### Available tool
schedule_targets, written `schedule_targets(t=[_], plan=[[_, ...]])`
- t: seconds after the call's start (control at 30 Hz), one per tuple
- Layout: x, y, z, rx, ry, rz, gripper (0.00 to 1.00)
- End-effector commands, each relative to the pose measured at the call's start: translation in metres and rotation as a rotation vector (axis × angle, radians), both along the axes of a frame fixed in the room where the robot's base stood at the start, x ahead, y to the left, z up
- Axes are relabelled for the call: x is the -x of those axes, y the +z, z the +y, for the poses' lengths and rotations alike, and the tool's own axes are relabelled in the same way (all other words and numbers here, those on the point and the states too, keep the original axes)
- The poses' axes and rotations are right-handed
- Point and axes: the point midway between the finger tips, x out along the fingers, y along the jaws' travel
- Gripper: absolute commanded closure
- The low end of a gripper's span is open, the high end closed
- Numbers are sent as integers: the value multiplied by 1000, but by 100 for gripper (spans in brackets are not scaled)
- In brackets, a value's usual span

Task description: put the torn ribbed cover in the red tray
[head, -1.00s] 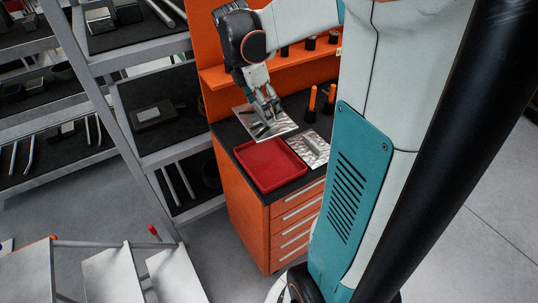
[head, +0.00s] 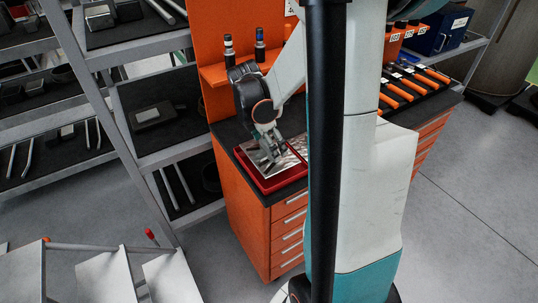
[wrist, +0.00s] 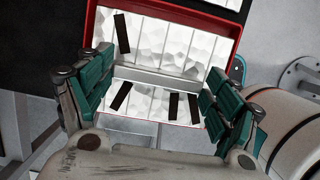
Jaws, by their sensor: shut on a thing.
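The ribbed cover (head: 287,166) is a silvery, faceted sheet. In the wrist view the cover (wrist: 150,38) shows pale ribs, a raised cross bar and several dark slots. My gripper (head: 269,158) points down at it, and its two teal-padded fingers (wrist: 160,92) stand at either side, shut on the cover. The red tray (head: 271,188) lies below on the dark bench top. Its red rim (wrist: 190,14) frames the cover at the far side and both sides. I cannot tell whether the cover rests on the tray floor; the fingers hide part of its edges.
The tray sits on an orange drawer cabinet (head: 242,205) with an orange back panel (head: 232,108) and a shelf of small bottles. Grey racks (head: 125,130) with parts stand at left. Orange-handled tools (head: 408,88) lie at right. My arm hides the bench's middle.

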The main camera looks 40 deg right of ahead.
Motion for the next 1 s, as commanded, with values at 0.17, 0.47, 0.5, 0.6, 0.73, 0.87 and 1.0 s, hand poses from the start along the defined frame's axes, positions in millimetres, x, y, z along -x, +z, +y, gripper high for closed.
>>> schedule_targets(t=[0.17, 0.47, 0.5, 0.6, 0.73, 0.87, 1.0], plan=[[0, -18, 0, 0, 0, 0, 52], [0, -42, 0, 0, 0, 0, 52], [0, -42, 0, 0, 0, 0, 52], [0, -42, 0, 0, 0, 0, 52], [0, -45, 0, 0, 0, 0, 15], [0, -44, 0, 0, 0, 0, 0], [0, -44, 0, 0, 0, 0, 0]])
